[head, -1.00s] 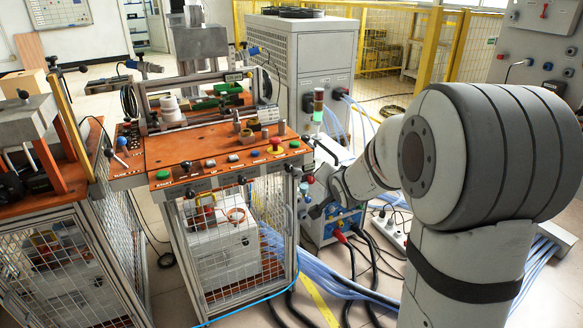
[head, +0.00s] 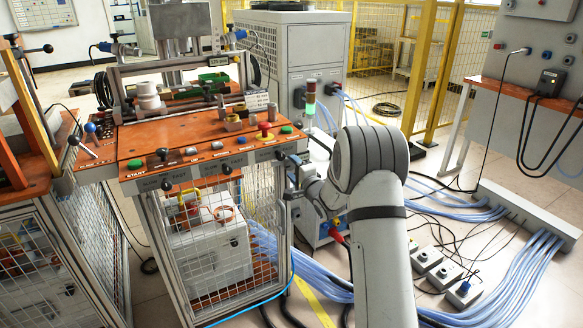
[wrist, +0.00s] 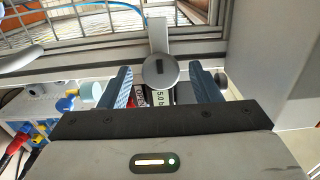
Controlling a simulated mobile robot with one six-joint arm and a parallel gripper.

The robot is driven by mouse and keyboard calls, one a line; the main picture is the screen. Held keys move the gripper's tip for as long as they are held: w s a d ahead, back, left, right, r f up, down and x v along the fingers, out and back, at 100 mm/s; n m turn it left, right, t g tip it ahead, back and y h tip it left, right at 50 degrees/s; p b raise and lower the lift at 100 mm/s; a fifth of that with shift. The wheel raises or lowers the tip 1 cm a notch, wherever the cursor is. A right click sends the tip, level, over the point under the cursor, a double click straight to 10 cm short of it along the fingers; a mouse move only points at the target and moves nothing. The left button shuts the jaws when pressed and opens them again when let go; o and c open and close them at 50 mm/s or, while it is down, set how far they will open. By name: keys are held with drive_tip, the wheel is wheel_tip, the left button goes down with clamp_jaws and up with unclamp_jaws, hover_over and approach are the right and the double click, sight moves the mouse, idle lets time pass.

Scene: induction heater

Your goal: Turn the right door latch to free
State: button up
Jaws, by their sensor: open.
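In the wrist view, a round grey latch (wrist: 160,72) with a dark slot sits on the cabinet frame, with a flat pale tab reaching up from it. My gripper (wrist: 161,78) is open, its two blue fingers either side of the latch with a gap on each side. I cannot tell whether the fingertips reach the latch in depth. Partly covered labels show below the latch between the fingers. In the head view, my arm reaches the right front corner of the wire-mesh cabinet (head: 214,283); the fingers and the latch are hard to make out there.
The orange control top (head: 135,140) with buttons and a red stop button (head: 264,126) is above. Black knobs (head: 226,169) stick out along its front edge. Blue hoses (head: 320,285) and dark cables lie on the floor right of the cabinet.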

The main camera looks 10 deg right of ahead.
drive_tip(key=shift+x, duration=1.25)
drive_tip(key=shift+d, duration=0.1)
drive_tip(key=shift+c, duration=0.6)
drive_tip(key=c, duration=0.8)
